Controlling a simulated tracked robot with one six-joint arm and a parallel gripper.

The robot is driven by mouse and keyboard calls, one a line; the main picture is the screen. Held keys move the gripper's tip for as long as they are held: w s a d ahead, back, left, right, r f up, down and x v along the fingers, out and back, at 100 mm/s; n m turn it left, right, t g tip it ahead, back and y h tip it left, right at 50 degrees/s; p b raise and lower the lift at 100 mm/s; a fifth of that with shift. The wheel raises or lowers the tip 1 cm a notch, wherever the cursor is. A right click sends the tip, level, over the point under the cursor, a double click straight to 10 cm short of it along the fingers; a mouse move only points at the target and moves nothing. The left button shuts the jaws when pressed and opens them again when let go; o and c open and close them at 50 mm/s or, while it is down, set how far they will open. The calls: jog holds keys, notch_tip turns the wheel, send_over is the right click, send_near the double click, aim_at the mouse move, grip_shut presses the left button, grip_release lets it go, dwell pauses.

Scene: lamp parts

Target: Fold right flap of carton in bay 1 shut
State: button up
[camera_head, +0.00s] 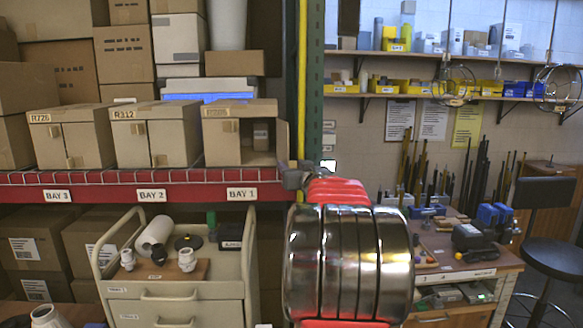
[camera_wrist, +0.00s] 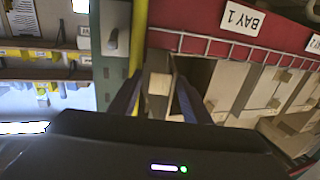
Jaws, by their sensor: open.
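The bay 1 carton (camera_head: 221,143) stands on the red shelf with its left half closed and its right half open, showing a dark inside. Its right flap (camera_head: 283,142) stands out from the right edge, seen nearly edge-on. My gripper (camera_head: 296,178) is low at the carton's right front corner, partly hidden by my own arm. In the wrist view, which is upside down, the two dark fingers (camera_wrist: 160,80) are apart. A cardboard panel with a pale tab (camera_wrist: 158,84), probably the right flap, shows between them. I cannot tell whether they touch it.
A green and yellow rack post (camera_head: 302,80) stands close right of the carton. A wire lip (camera_head: 120,180) runs along the shelf front. Closed cartons (camera_head: 158,135) fill the bays to the left. A cart (camera_head: 180,290) stands below.

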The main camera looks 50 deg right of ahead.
jog(key=shift+w+d, duration=0.1)
jog(key=shift+w, duration=0.1)
jog(key=shift+c, duration=0.4)
grip_shut()
jog(key=shift+s, duration=0.1)
dwell(0.3)
